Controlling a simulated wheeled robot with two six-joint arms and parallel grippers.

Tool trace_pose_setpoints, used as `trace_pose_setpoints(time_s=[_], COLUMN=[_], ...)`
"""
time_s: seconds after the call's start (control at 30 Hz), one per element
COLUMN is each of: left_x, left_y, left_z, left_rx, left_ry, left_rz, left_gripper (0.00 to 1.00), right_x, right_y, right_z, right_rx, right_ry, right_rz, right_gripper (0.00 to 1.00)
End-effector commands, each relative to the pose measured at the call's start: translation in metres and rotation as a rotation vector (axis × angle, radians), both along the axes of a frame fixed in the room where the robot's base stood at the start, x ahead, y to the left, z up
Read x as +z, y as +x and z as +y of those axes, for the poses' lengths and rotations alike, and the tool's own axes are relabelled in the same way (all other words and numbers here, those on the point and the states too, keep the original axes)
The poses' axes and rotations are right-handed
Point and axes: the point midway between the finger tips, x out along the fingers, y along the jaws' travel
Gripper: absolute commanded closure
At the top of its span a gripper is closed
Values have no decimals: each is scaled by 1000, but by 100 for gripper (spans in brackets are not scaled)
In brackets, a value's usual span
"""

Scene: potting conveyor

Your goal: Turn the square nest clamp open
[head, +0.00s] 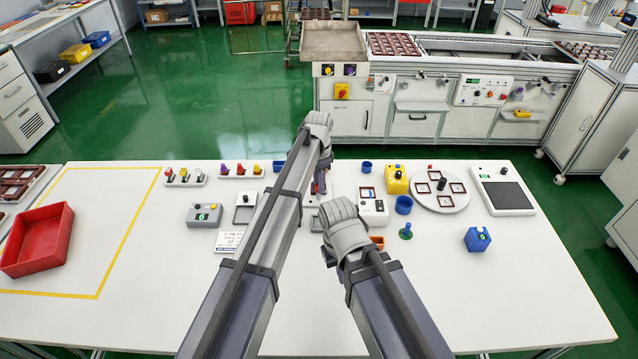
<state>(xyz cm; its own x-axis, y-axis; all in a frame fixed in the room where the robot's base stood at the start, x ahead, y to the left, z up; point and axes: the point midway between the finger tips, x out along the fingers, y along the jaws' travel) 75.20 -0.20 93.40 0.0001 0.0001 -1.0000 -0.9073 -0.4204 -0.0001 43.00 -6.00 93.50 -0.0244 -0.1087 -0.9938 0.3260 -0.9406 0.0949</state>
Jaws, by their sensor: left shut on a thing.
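My left gripper (320,188) points down over the middle of the white table, partly hidden by its own arm. It is shut on a small dark reddish thing, too small and covered to make out. Just below it, a grey fixture (315,223) shows only in part between my arms. I cannot tell if this is the square nest with its clamp. A grey fixture with a pale square (244,214) and a dark piece on top stands left of my left arm. My right gripper is almost wholly hidden behind its wrist, lower right of the left one.
A red bin (37,240) is far left.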

Motion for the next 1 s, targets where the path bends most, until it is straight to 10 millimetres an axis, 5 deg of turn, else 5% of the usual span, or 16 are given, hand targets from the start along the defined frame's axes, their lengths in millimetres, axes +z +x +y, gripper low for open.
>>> trace_pose_setpoints(time_s=[0.07,0.1,0.37,0.73,1.0], left_x=[0,0,0,4,29], left_y=[0,0,0,0,0], left_z=[0,0,0,0,0], left_rx=[-1,-1,0,0,0], left_ry=[0,0,0,0,0], left_rz=[0,0,0,0,0], left_gripper=[100,69,41,41,41], right_x=[0,0,0,4,29], right_y=[0,0,0,0,0], right_z=[0,0,0,0,0], right_rx=[0,0,0,0,0], right_ry=[0,0,0,0,0], right_rz=[0,0,0,0,0], right_gripper=[100,100,100,100,100])
